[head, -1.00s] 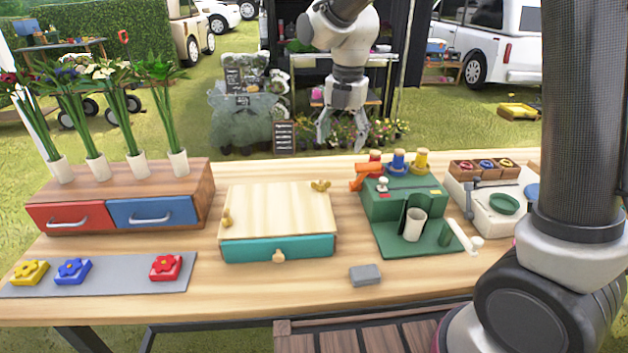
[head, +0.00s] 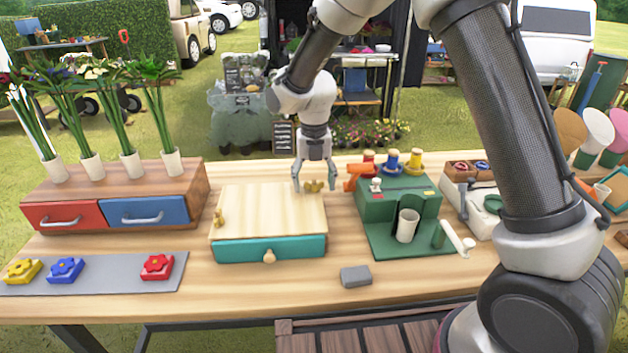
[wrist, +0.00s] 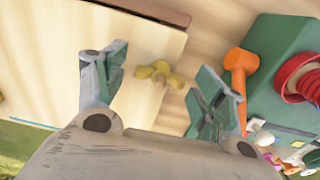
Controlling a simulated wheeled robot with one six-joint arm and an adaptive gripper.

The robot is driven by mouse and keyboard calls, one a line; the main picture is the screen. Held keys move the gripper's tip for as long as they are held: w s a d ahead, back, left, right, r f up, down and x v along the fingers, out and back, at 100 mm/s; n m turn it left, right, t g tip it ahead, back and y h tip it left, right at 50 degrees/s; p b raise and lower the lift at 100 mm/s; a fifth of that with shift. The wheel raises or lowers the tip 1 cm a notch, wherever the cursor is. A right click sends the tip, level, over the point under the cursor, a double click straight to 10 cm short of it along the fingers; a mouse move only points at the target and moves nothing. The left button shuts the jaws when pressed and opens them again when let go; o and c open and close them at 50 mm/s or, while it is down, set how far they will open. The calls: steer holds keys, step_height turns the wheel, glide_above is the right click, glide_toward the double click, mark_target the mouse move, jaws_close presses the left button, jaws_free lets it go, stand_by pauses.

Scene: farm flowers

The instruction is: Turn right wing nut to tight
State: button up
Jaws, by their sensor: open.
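The right wing nut (head: 313,186) is brass-coloured and sits on the right back part of the wooden press lid (head: 262,207). It also shows in the wrist view (wrist: 159,73), between and beyond my fingertips. My gripper (head: 313,186) points down over it and is open, with one finger on either side in the head view; in the wrist view my gripper (wrist: 163,75) is empty. I cannot tell the exact height of the fingertips above the lid. The left wing nut (head: 219,217) sits at the lid's left edge. The teal drawer (head: 235,250) is under the lid.
A green machine (head: 395,205) with an orange handle (head: 357,172) stands close right of my gripper; the handle also shows in the wrist view (wrist: 240,65). A wooden cabinet (head: 130,180) with flower vases stands left. A grey block (head: 356,276) lies in front.

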jaws_close()
stand_by(0.5)
